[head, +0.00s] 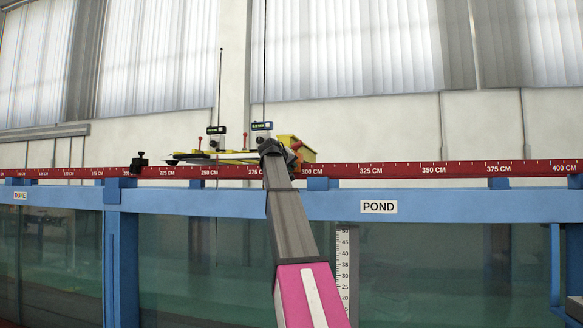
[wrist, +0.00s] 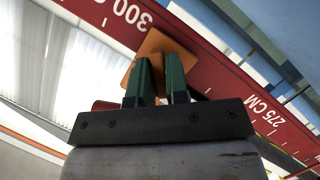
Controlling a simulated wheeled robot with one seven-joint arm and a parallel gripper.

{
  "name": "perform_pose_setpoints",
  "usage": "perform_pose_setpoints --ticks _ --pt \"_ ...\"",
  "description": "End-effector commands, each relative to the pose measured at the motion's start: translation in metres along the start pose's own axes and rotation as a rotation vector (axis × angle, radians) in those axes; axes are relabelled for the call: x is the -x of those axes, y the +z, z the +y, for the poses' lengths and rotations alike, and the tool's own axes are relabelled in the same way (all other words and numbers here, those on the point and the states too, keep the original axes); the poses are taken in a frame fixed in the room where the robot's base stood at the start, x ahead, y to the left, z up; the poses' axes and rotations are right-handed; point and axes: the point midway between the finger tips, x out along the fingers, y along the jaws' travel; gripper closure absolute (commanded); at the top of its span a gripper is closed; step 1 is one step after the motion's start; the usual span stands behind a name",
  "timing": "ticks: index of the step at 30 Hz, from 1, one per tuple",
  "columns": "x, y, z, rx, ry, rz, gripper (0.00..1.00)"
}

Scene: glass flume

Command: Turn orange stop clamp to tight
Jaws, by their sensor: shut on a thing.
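The orange stop clamp (wrist: 163,47) sits on the red rail between the 275 and 300 CM marks in the wrist view. My gripper (wrist: 160,80) has its two green fingers shut on it, with part of the orange plate showing beyond and between the fingers. The part directly between the fingertips is mostly hidden. In the head view my arm reaches up to the rail, and only a small bit of the orange clamp (head: 298,147) shows beside my gripper (head: 283,150). I cannot tell how tight the clamp is.
The red scale rail (head: 430,173) runs along the blue flume frame (head: 450,205). A yellow carriage (head: 296,146) with small gauges stands on the rail just behind my gripper. A black clamp (head: 139,162) sits farther left. The rail to the right is clear.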

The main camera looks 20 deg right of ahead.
Motion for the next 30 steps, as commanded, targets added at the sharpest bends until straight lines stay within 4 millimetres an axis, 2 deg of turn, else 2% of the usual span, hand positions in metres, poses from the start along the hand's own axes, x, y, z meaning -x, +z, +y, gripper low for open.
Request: perform_pose_setpoints --ticks 18,30 --pt "0.0003 0.0008 0.0022 -0.536 -0.222 0.0 1.0" --pt "-0.0001 0.0014 0.0025 -0.786 -0.324 0.0 1.0"
